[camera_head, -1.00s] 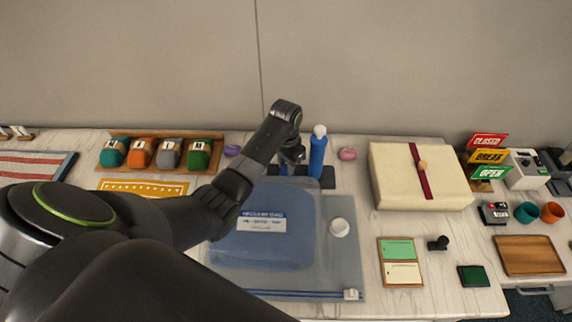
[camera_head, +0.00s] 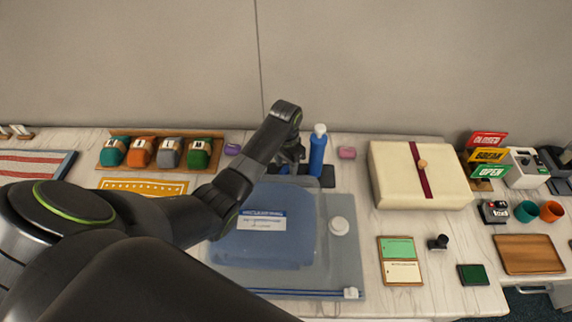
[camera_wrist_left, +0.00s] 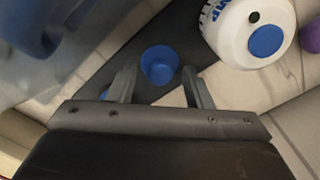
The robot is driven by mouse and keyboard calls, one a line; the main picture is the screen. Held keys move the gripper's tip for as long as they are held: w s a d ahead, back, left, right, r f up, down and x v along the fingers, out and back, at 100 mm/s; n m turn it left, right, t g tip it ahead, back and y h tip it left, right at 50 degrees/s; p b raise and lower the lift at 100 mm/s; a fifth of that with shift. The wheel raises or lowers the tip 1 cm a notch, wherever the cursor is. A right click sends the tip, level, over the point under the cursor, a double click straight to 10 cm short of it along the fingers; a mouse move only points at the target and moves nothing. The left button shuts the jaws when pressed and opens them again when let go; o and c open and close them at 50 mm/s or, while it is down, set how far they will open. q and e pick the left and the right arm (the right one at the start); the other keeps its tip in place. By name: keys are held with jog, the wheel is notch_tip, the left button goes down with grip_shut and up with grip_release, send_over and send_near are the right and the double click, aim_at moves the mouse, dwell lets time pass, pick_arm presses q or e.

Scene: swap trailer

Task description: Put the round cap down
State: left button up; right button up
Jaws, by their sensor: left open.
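The round cap (camera_wrist_left: 160,65) is blue and shows in the left wrist view, low over or on a dark mat (camera_wrist_left: 205,45). I cannot tell if it rests fully on the mat. My left gripper (camera_wrist_left: 158,84) is open, with one finger on each side of the cap and gaps between. In the head view my left gripper (camera_head: 291,158) is at the back of the table, left of a blue pump bottle (camera_head: 317,155) with a white top; the arm hides most of that spot. My right gripper is not in view.
A translucent storage bag (camera_head: 345,265) with a white round valve (camera_head: 339,226) lies in front. A pink item (camera_head: 347,153) is right of the bottle, a purple one (camera_head: 232,149) left. A cream box (camera_head: 395,180) stands farther right.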

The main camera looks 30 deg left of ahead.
aim_at(286, 167)
pick_arm(q)
notch_tip(286, 167, up, 7)
jog(key=shift+w+f+b, duration=0.1)
jog(key=shift+f+b, duration=0.1)
jog(key=shift+b, duration=0.4)
notch_tip(286, 167, up, 5)
jog(key=p, duration=0.3)
jog(key=shift+r, duration=0.15)
